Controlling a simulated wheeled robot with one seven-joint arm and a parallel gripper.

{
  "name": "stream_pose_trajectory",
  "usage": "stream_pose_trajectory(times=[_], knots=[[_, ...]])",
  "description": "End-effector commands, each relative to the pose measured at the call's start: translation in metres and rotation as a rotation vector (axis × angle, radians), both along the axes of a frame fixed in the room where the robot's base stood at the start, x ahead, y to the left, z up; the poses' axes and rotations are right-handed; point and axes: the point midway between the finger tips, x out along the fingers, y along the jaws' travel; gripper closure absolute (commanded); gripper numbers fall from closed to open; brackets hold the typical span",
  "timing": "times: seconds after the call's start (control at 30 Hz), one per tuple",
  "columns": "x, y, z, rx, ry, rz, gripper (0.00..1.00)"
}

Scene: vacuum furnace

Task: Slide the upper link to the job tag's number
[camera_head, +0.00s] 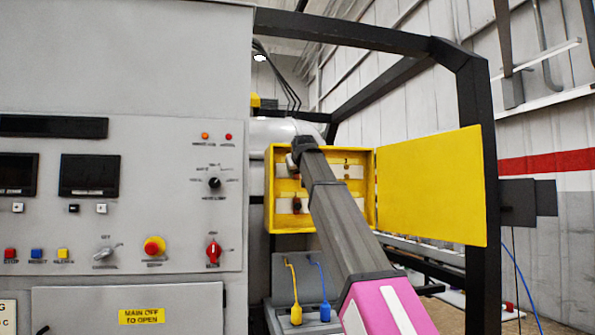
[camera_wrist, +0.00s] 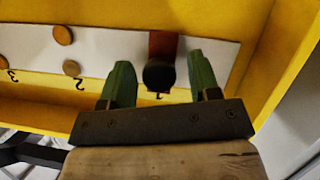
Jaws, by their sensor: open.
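The open yellow box (camera_head: 368,190) stands right of the furnace panel. My gripper (camera_head: 293,160) is at its upper left and hides the upper link in the head view. In the wrist view, which looks upside down, my gripper (camera_wrist: 160,82) is open. Its two green fingers stand on either side of the dark red upper link (camera_wrist: 163,45) with a black knob, apart from it. The link is at number 1 on the white strip (camera_wrist: 110,48); 2 and 3 lie to its left. A lower link (camera_head: 297,203) sits on the lower strip. I cannot make out a job tag.
The yellow door (camera_head: 430,187) is swung open to the right. Copper studs (camera_wrist: 71,67) stand along the strip. The yellow box wall (camera_wrist: 290,60) is close to the right finger.

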Motion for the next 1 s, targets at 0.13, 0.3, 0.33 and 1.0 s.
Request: stream_pose_trajectory(times=[0.13,0.3,0.33,1.0], knots=[[0.001,0.000,0.000,0.000,0.000,0.000,0.44],[0.000,0.000,0.000,0.000,0.000,0.000,0.66],[0.000,0.000,0.000,0.000,0.000,0.000,0.76],[0.024,-0.081,0.000,-0.003,0.001,-0.002,1.00]])
